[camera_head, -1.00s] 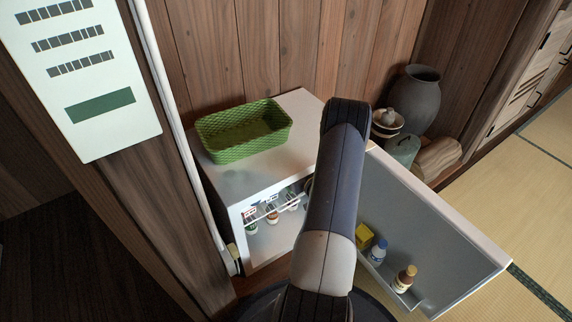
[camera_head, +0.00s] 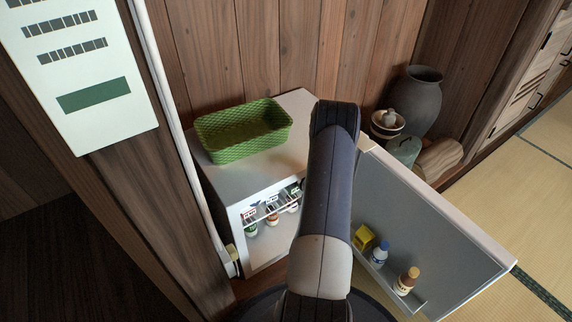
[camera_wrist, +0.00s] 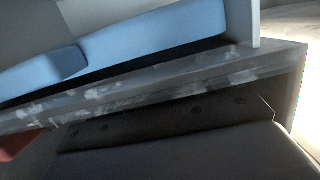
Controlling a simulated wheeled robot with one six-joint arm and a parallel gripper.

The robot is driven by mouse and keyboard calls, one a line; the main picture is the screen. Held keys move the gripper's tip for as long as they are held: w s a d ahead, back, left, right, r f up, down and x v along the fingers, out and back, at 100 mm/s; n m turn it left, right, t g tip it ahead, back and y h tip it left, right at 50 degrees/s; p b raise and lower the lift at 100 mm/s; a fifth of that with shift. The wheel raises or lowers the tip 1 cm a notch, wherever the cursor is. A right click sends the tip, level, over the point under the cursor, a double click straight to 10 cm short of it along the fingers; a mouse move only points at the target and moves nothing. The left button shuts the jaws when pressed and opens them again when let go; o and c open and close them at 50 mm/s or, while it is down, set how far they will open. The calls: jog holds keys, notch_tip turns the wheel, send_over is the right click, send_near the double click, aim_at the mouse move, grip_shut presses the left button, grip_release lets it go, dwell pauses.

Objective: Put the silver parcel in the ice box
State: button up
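The small white fridge (camera_head: 251,179) stands with its door open in the head view. My arm covers the middle of its opening and hides my gripper there. The wrist view is very close: a grey, frosted-looking strip (camera_wrist: 150,92), perhaps the ice box's edge, slants across it. Blue flat-sided things (camera_wrist: 150,38) lie above the strip. A dark riveted panel (camera_wrist: 170,122) and a smooth dark grey shape (camera_wrist: 190,155) fill the bottom; I cannot tell whether these are my gripper, the parcel or the fridge. No silver parcel can be made out for certain.
A green basket (camera_head: 243,133) sits on the fridge top. Several bottles stand inside below a wire shelf (camera_head: 262,214). The open door (camera_head: 440,225) reaches out to the right, with a yellow box (camera_head: 363,238) and two bottles in its rack. A dark vase (camera_head: 418,100) stands behind it.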

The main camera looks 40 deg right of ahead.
jog(key=shift+r, duration=0.1)
jog(key=shift+r+p, duration=0.2)
jog(key=shift+p, duration=0.15)
jog(key=p+v, duration=0.2)
jog(key=v, duration=1)
jog(key=shift+c, duration=0.2)
dwell(0.6)
